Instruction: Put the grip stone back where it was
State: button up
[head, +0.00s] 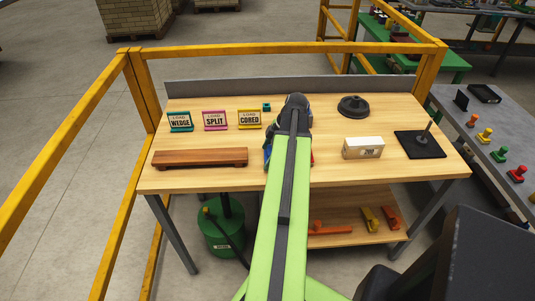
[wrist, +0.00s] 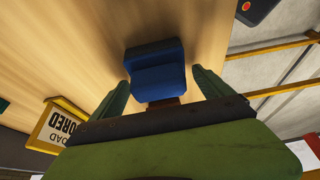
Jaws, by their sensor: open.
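My gripper (wrist: 161,80) is open in the wrist view, its two dark green fingers apart. A blue block-like thing (wrist: 155,62) lies ahead of and between the fingertips, with a gap on each side. A reddish-brown part shows below it near the palm. In the head view my arm hides most of this spot; only slivers of blue (head: 267,153) and red show beside it. A pale block (head: 363,148) with a small label sits on the table to the right of my arm. I cannot tell by looks which thing is the grip stone.
The wooden table (head: 205,137) carries a brown plank (head: 200,158), three sign cards (head: 215,120), a black round base (head: 353,106) and a black plate with a peg (head: 420,144). Yellow rails (head: 290,48) surround it. A lower shelf (head: 345,229) holds orange and yellow pieces.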

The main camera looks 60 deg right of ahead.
jog(key=p+v, duration=1)
jog(key=v, duration=0.1)
jog(key=shift+r, duration=0.3)
jog(key=w+a+f+m+g, duration=0.1)
jog(key=w+a+m+g, duration=0.2)
jog(key=w+a, duration=1.6)
jog(key=w+a+m+h, duration=0.1)
jog(key=w+a+m, duration=0.1)
jog(key=a, duration=1.4)
jog(key=w+a+m+h, duration=0.1)
jog(key=w+a+m, duration=0.1)
jog(key=a, duration=1.4)
jog(key=shift+w+a+f+g+h, duration=0.35)
jog(key=shift+w+f+g+h, duration=0.05)
jog(key=shift+w, duration=0.2)
